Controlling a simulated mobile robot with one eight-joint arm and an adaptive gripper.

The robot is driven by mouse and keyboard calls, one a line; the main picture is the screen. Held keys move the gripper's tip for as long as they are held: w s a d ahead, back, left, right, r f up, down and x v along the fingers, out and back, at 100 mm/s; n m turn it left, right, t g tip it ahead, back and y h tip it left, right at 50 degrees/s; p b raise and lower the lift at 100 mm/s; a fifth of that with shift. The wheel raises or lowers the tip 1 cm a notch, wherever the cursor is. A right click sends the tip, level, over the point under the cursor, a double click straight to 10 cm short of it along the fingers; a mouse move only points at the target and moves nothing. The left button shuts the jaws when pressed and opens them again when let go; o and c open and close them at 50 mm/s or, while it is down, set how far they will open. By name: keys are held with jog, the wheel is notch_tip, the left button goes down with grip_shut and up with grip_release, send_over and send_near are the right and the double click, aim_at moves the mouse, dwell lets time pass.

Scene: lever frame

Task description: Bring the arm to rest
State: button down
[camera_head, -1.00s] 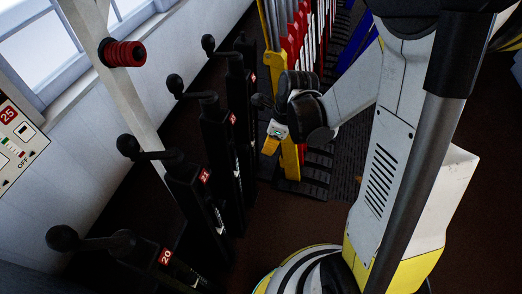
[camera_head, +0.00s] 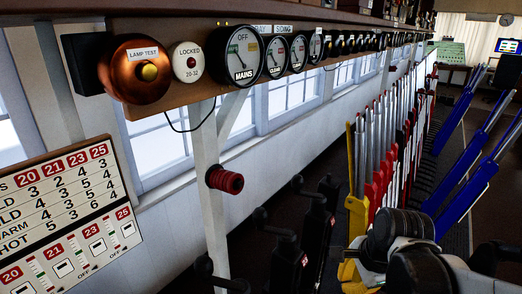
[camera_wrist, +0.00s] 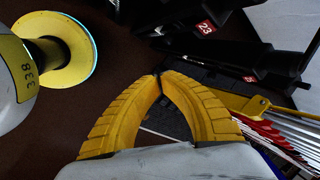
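My gripper (camera_wrist: 158,76) shows in the wrist view with two yellow ridged fingers bowed inward, their tips meeting. Nothing is seen between them. In the head view, the dark joints and white links of my arm fill the lower right corner, in front of the lever row. Which yellow part there is a fingertip, I cannot tell. In the wrist view, black lever housings with red number plates (camera_wrist: 206,27) lie beyond the fingers, apart from them. My round base shows at the left of that view.
Black short levers (camera_head: 316,235) stand left of my arm. A row of red and white levers (camera_head: 385,155) and blue levers (camera_head: 470,165) runs behind it. A red knob (camera_head: 225,180) sits on a white post. Gauges (camera_head: 240,58) line a shelf above. Brown floor (camera_wrist: 120,30) shows bare.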

jog(key=s+r+n+t, duration=0.1)
jog(key=s+r+n, duration=0.2)
jog(key=n, duration=0.5)
jog(key=s+a+r+n+t+h, duration=0.1)
jog(key=s+r+n+t, duration=0.1)
jog(key=n, duration=0.5)
jog(key=shift+s+a+r+n, duration=0.35)
jog(key=shift+s+r, duration=0.3)
jog(key=shift+r, duration=0.55)
